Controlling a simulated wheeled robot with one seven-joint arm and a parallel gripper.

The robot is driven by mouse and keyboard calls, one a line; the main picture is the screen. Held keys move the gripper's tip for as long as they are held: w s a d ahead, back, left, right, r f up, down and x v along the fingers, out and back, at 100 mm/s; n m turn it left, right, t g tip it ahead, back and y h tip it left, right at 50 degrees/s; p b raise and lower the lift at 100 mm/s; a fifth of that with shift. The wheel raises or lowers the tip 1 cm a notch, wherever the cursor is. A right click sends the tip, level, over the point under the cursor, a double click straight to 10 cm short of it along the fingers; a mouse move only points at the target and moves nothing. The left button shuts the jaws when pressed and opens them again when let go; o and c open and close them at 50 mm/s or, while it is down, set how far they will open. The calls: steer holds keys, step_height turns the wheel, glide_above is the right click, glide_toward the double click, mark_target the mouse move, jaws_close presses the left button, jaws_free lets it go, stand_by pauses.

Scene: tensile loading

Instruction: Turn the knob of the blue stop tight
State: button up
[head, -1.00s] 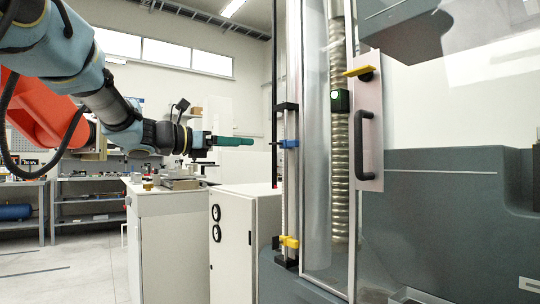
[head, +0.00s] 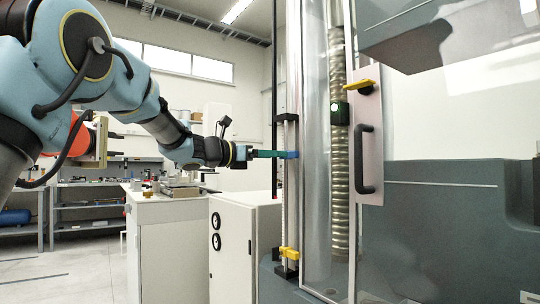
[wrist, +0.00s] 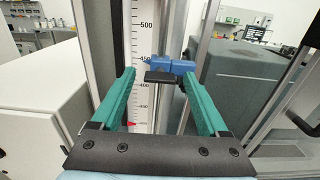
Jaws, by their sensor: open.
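The blue stop (head: 292,155) sits on the upright scale rail, at the tips of my gripper (head: 280,154) in the head view. In the wrist view the blue stop (wrist: 170,66) is on the rail near the 450 mark. Its black knob (wrist: 160,77) faces me, between the two green fingers of my gripper (wrist: 158,75). The fingers are open, with a clear gap between the left finger and the knob. The right fingertip is close to the blue body; I cannot tell whether it touches.
A yellow stop (head: 289,254) sits low on the same rail, and a red pointer (wrist: 132,124) shows on the scale. The clear door with its black handle (head: 364,160) stands right of the rail. A white cabinet (head: 240,235) stands below my gripper.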

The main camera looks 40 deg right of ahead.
jaws_close()
stand_by(0.5)
steer(key=shift+f+m+b, duration=0.1)
steer(key=shift+m+b, duration=0.2)
steer(key=shift+b, duration=0.2)
steer(key=shift+m+b, duration=8.7)
steer(key=shift+b, duration=0.1)
